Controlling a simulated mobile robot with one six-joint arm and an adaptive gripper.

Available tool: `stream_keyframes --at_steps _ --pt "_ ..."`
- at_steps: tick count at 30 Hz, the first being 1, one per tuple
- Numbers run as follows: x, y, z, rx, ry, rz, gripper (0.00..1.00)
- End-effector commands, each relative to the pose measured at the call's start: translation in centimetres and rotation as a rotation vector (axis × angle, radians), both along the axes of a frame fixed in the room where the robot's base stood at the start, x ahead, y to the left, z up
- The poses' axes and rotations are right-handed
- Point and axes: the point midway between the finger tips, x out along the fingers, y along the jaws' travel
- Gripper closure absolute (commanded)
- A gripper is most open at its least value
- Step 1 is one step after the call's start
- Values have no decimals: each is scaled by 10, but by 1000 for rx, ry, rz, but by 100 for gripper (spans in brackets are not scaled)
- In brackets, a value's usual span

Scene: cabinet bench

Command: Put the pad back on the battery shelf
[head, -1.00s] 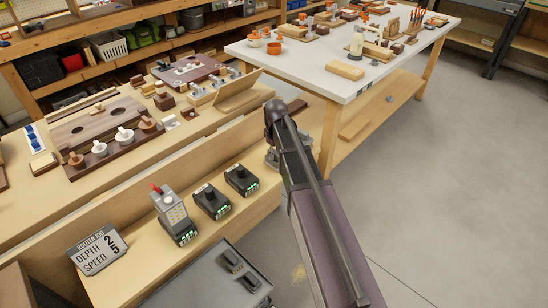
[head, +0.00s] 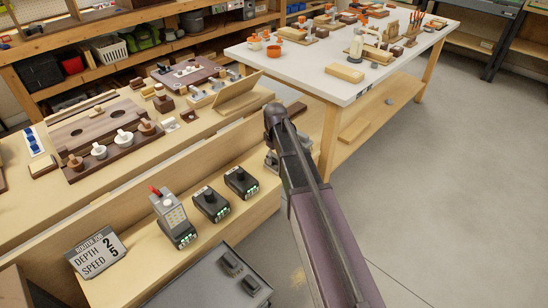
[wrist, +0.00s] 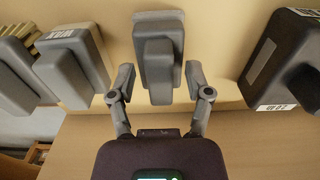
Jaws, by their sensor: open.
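The grey pad (wrist: 158,55), a flat block with a raised grey grip, rests on the pale wooden battery shelf (wrist: 217,60) in the wrist view. My gripper (wrist: 160,82) is open, with one finger on each side of the pad's near end. A gap shows between the pad and each finger. In the head view my arm hides most of the pad and the gripper at the right part of the battery shelf (head: 143,250).
A black battery (wrist: 285,65) stands right of the pad in the wrist view. Other grey-topped blocks (wrist: 72,65) stand close on the left. In the head view, batteries (head: 210,203) and a sign (head: 96,253) stand on the shelf. A white table (head: 310,70) lies beyond.

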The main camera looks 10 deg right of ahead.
Motion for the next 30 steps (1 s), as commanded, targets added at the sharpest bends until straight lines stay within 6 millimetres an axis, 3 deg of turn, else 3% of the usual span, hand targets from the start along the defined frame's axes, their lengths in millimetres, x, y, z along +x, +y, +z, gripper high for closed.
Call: stream_keyframes --at_steps 11,30 --pt "0 0 12 0 0 0 35" --pt "0 0 63 0 0 1 35"
